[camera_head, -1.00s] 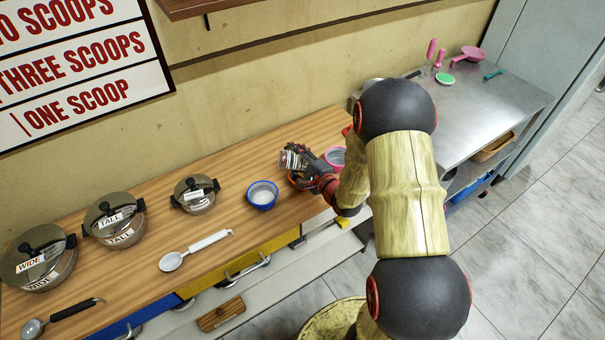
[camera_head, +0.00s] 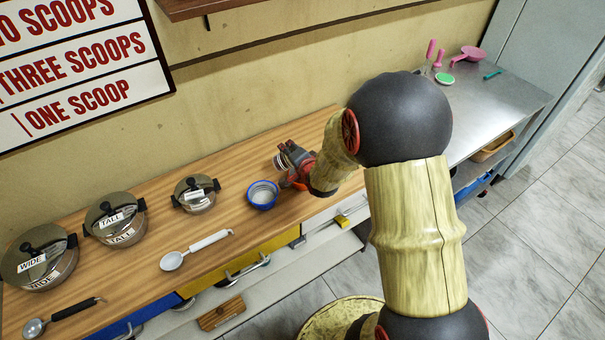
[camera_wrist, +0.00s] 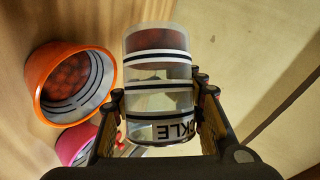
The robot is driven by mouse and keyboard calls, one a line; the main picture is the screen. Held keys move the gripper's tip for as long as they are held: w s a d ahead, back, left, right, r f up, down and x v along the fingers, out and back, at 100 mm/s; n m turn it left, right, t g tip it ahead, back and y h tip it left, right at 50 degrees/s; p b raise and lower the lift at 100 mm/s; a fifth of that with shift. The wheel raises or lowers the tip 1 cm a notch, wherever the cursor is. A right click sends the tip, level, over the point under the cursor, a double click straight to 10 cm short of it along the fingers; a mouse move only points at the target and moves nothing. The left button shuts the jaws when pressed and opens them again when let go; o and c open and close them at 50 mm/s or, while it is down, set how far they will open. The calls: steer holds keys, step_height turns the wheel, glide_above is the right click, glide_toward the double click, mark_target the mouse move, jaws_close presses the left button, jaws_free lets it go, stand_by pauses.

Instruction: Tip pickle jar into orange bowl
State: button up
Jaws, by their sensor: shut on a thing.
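My gripper (camera_wrist: 158,108) is shut on the pickle jar (camera_wrist: 160,70), a clear jar with dark and white bands and lettering ending in "CKLE". Reddish-brown contents gather at the jar's upper end in the wrist view. The orange bowl (camera_wrist: 40,100) is to the left of the jar there, apart from it in the picture, with reddish-brown round pieces inside. In the head view my gripper (camera_head: 292,163) and the jar (camera_head: 281,162) are over the counter; the orange bowl (camera_head: 286,184) is mostly hidden behind the gripper. The jar's exact tilt is hard to tell.
A blue bowl (camera_head: 263,195) stands just left of my gripper. A pink bowl (camera_wrist: 74,145) is beside the orange one in the wrist view. Lidded pots (camera_head: 195,194) and a white-handled ladle (camera_head: 196,249) are further left on the wooden counter (camera_head: 235,220). The wall is close behind.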

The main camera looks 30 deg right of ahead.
steer(key=shift+w+a+r+n+g+h+p, duration=0.1)
steer(key=shift+w+a+n+g+h+p, duration=0.2)
steer(key=shift+a+n+g+h+p, duration=1.3)
steer(key=shift+w+d+f+n+t+h+p, duration=0.1)
steer(key=shift+w+d+n+t+h+p, duration=0.3)
steer(key=shift+p, duration=2.75)
steer(key=shift+w+a+r+n+g+h+p, duration=0.15)
steer(key=shift+a+n+g+h+p, duration=0.45)
steer(key=shift+n+h+p, duration=1.25)
steer(key=shift+a+m+y+p, duration=0.1)
steer(key=shift+m+y+p, duration=0.35)
steer(key=shift+m+y, duration=0.1)
